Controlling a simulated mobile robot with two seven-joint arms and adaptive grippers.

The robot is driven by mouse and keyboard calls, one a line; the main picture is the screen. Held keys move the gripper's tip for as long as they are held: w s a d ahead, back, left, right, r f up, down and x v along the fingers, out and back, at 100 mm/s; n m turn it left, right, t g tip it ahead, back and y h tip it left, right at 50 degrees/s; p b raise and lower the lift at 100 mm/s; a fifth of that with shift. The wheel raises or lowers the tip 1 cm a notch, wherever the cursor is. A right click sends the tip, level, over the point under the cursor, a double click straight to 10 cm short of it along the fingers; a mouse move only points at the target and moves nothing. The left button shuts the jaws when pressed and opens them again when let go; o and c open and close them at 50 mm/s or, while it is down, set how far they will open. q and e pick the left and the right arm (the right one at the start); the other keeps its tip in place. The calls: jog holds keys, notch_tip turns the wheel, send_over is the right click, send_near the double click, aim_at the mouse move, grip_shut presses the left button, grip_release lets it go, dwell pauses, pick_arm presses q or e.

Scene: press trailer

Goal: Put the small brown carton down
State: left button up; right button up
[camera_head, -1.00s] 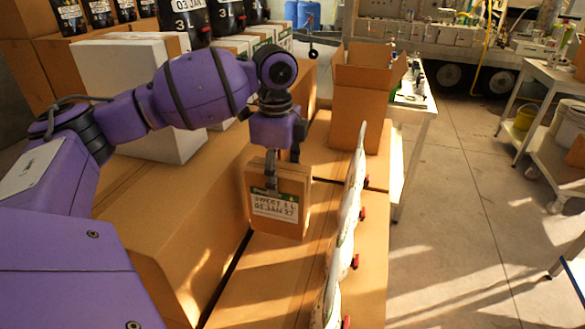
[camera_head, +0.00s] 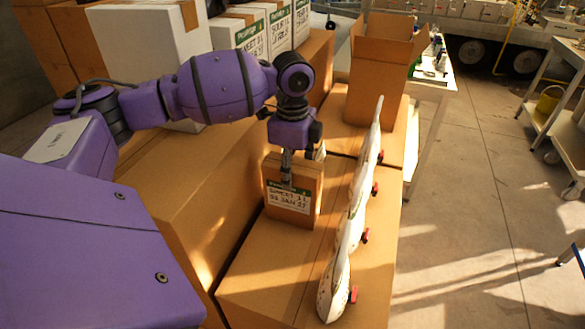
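The small brown carton (camera_head: 294,211) stands upright with its white and green label towards me, at or just above the top of a large brown carton (camera_head: 262,268). I cannot tell whether its base touches. My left gripper (camera_head: 303,161) points down over it. One finger lies against the labelled face and the other is at the far side, so it looks shut on the carton. My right gripper does not show.
An open brown box (camera_head: 380,85) is behind. White cartons (camera_head: 150,45) stand at the back left.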

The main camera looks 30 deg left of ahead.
pick_arm(q)
jog(key=o, duration=0.5)
jog(key=shift+c, duration=0.2)
notch_tip(320, 180, up, 12)
jog(key=shift+r, duration=0.15)
